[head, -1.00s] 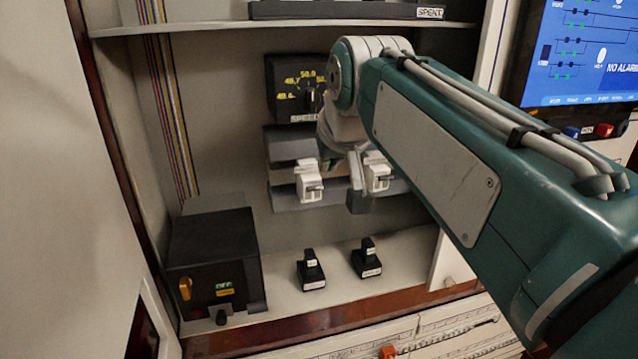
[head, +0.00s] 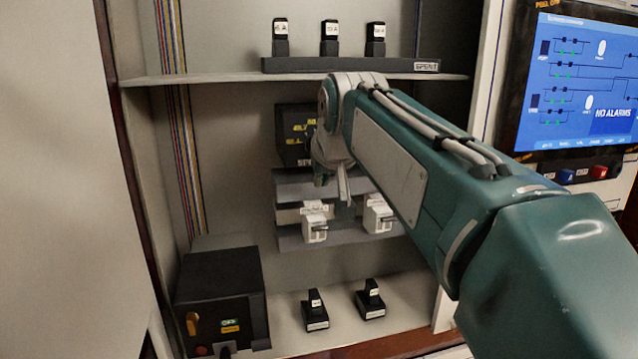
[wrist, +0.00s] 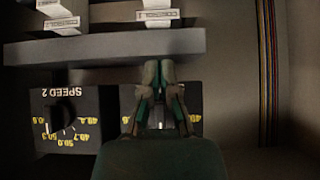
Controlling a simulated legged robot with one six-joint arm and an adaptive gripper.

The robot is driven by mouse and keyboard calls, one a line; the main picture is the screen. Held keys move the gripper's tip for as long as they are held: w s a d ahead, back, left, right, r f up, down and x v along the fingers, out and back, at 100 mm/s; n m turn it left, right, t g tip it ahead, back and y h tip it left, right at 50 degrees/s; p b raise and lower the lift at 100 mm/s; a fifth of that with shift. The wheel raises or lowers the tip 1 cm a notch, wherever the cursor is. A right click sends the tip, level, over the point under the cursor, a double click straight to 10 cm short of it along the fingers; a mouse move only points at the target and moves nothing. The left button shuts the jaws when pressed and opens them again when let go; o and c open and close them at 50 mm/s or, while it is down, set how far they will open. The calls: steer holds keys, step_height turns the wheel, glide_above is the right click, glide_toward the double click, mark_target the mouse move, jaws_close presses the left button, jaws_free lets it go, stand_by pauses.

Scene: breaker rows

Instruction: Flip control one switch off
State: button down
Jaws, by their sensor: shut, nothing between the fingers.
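Two white breaker switches sit side by side on a grey rail in the cabinet, a left one (head: 315,229) and a right one (head: 379,217). Their labels are too small to read in the head view. In the wrist view, two white switches show at the top edge, one near the middle (wrist: 158,17) and one to its left (wrist: 60,22), partly cut off; the middle one's label seems to begin with "CONTROL". My gripper (wrist: 159,72) is shut and empty, its tips over the grey rail and apart from the switches. In the head view, my arm partly hides it.
A black speed dial box (head: 293,135) is behind my wrist. Two black switches (head: 315,312) (head: 370,300) stand on the cabinet floor beside a black box (head: 222,290). A shelf (head: 210,79) with several black switches is above. A screen (head: 585,75) is right.

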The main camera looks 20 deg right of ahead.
glide_above(316, 220)
step_height(316, 220, down, 5)
steer(key=shift+s+f, duration=0.4)
steer(key=shift+f, duration=0.2)
steer(key=shift+s+f, duration=0.4)
steer(key=shift+f, duration=0.2)
steer(key=shift+s+f, duration=0.25)
steer(key=shift+f, duration=0.2)
